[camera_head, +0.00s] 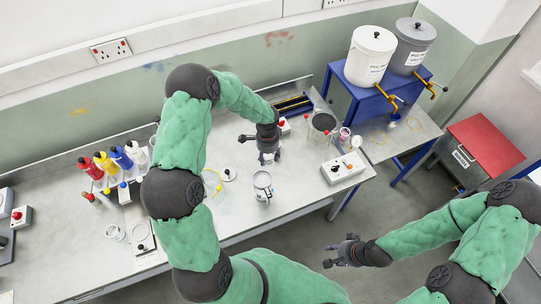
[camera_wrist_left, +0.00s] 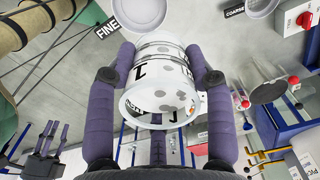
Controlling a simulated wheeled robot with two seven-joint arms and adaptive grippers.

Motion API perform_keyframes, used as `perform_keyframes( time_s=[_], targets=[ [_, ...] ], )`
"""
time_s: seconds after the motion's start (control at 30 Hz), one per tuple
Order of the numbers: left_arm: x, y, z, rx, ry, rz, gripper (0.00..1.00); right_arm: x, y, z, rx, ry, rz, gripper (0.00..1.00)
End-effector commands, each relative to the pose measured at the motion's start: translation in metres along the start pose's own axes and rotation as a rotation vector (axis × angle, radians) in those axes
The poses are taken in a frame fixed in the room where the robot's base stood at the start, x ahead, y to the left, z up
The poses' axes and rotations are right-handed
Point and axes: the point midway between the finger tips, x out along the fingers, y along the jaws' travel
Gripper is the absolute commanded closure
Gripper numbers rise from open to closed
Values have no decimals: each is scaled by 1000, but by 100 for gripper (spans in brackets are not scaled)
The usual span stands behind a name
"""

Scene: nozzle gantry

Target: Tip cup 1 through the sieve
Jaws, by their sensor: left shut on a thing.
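My left gripper (camera_head: 256,150) is over the bench, its purple fingers shut on the sides of cup 1 (camera_wrist_left: 160,75). The cup is pale, marked "1", with grey blotches; its larger ring faces the bottom of the wrist view. I cannot tell its exact tilt. In the head view a round white vessel with a grey top (camera_head: 262,182), possibly a sieve, stands near the bench's front edge, below the gripper in the picture. A dark round disc (camera_head: 324,122), perhaps another sieve, is further right. My right gripper (camera_head: 340,255) is open and empty, off the bench front.
A FINE label (camera_wrist_left: 107,29) and a COARSE label (camera_wrist_left: 235,10) show in the wrist view. A white lidded dish (camera_head: 228,173) lies left of the vessel. A white switch box (camera_head: 343,167) is to the right. Coloured bottles (camera_head: 105,163) line the left; tanks (camera_head: 370,55) stand back right.

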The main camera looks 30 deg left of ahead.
Motion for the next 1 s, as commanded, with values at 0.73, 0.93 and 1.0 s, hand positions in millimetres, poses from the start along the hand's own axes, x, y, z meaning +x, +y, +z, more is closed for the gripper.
perform_keyframes(
  time_s=[0.73,0.93,1.0],
  targets=[
    [28,-4,-1,-1,96,-57,79,0,0,0,0,0,0,60],
    [29,-6,-5,0,184,-109,79,12,4,-1,0,0,0,60],
    [29,-7,-5,-1,204,-120,79,18,7,0,0,0,0,60]
  ],
)
